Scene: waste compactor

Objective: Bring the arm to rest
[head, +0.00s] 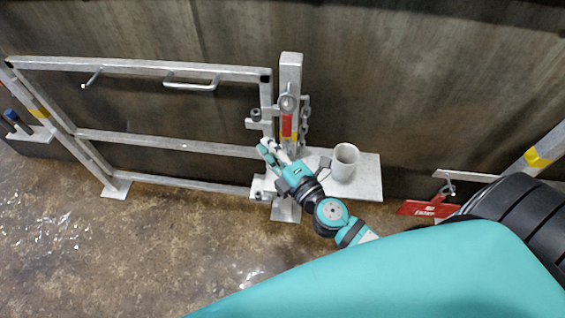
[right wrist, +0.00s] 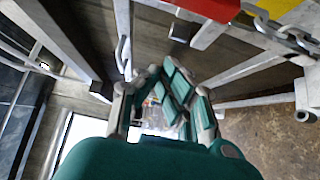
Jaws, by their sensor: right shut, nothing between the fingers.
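My right gripper (head: 268,150) is teal and grey and is shut with nothing in it. It is in front of the grey metal gate post (head: 290,75), by the gate's lower latch side. In the right wrist view the closed fingers (right wrist: 168,90) fill the middle, with no object between them. My right arm reaches in from the lower right of the head view. Whether the fingers touch the gate or post cannot be told. My left gripper does not show.
The metal gate (head: 170,138) stands at left with a handle (head: 190,83). A chain (head: 304,120) hangs on the post; it also shows in the right wrist view (right wrist: 285,36). A white cup (head: 344,162) stands on a plate (head: 368,180) beside my arm.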

